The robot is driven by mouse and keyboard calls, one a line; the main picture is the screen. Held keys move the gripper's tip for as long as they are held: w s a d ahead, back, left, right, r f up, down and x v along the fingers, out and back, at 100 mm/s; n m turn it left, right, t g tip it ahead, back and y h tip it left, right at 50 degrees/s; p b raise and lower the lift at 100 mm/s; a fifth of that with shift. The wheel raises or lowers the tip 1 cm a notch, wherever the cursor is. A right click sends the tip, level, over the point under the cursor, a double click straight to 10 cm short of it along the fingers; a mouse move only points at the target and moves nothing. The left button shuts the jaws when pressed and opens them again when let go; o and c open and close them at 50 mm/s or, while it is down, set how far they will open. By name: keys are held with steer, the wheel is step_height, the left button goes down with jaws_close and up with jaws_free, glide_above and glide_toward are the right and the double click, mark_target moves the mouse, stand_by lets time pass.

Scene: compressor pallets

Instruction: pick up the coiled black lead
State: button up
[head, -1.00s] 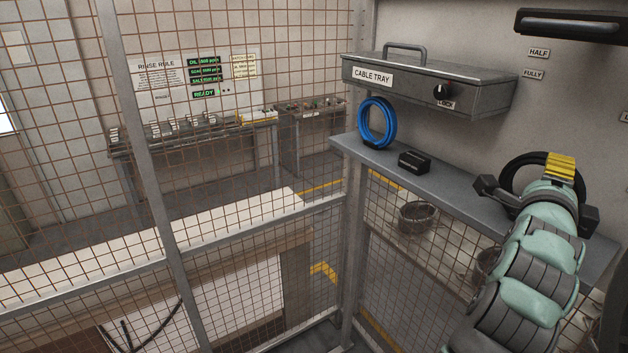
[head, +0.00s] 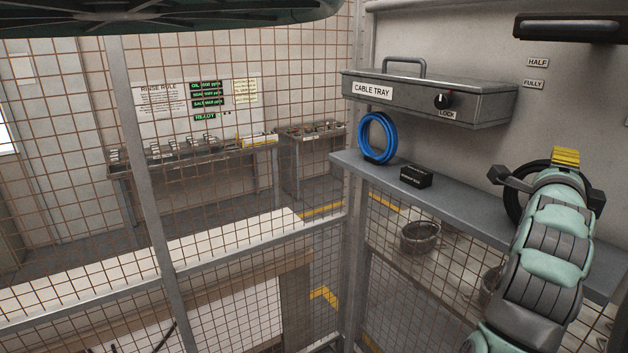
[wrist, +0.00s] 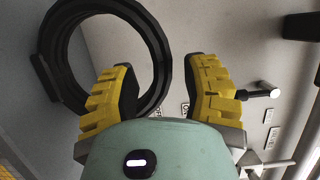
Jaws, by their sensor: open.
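The coiled black lead (head: 513,205) stands on the grey shelf at the right, largely hidden behind my arm in the head view. In the wrist view the black lead (wrist: 160,38) is a large upright ring at the upper left. My gripper (wrist: 165,82) has its two yellow fingers spread apart. The ring's right side shows between the fingers, nearer the left one. I cannot tell whether any finger touches it. In the head view my gripper (head: 566,157) shows only as a yellow patch in front of the lead.
A blue coil (head: 378,138) and a small black box (head: 416,176) stand on the shelf (head: 465,207) to the left. The grey cable tray box (head: 430,97) is mounted above it. A dark bar handle (head: 570,28) juts from the wall. Wire mesh (head: 230,210) fences the left.

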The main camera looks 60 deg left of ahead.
steer(key=shift+p+x, duration=1.15)
steer(key=shift+p, duration=0.05)
steer(key=shift+w+a+p, duration=0.2)
steer(key=shift+w+p, duration=0.25)
steer(key=shift+w, duration=0.25)
steer(key=shift+f, duration=0.1)
jaws_close()
steer(key=shift+a, duration=0.1)
